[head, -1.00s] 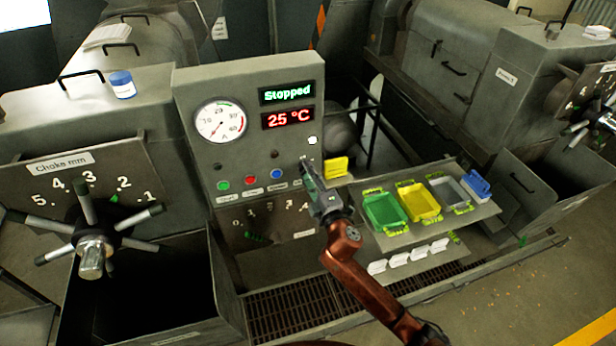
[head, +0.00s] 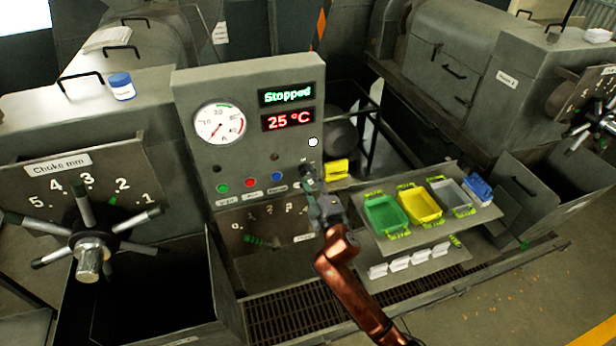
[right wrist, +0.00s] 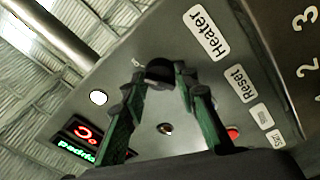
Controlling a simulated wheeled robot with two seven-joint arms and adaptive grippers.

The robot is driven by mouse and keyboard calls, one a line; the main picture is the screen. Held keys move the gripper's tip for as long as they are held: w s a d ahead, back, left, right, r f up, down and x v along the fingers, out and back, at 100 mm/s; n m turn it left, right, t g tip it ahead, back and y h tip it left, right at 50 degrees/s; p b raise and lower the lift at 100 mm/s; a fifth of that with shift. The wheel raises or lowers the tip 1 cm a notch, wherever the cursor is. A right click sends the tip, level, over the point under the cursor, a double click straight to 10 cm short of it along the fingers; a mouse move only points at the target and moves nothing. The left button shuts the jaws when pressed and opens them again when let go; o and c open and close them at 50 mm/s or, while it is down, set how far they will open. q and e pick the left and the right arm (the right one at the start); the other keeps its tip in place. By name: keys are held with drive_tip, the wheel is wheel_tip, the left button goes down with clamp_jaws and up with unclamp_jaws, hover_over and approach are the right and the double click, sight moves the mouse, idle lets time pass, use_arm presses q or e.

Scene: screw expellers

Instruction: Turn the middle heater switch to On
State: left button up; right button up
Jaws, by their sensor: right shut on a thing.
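The heater switch (right wrist: 160,72) is a dark round knob on the grey control panel (head: 248,125), beside the label "Heater" in the right wrist view. My right gripper (head: 306,168) is at the lower right of this panel in the head view. In the right wrist view the green-padded fingers of my right gripper (right wrist: 158,82) are on both sides of the knob and shut on it. The fingers partly hide the knob, so its exact setting cannot be read. My left gripper is not in view.
The panel shows "Stopped" and "25 °C" displays (head: 288,120), a gauge (head: 219,124) and coloured buttons (head: 250,183). A shelf with green (head: 385,213), yellow (head: 420,205) and grey trays stands right of my gripper. A spoked choke wheel (head: 90,243) is at left.

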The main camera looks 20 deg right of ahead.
drive_tip(key=o, duration=1.2)
drive_tip(key=shift+c, duration=0.2)
drive_tip(key=s+d+f, duration=0.1)
drive_tip(key=s, duration=1.1)
drive_tip(key=shift+f, duration=0.25)
drive_tip(key=shift+d, duration=0.1)
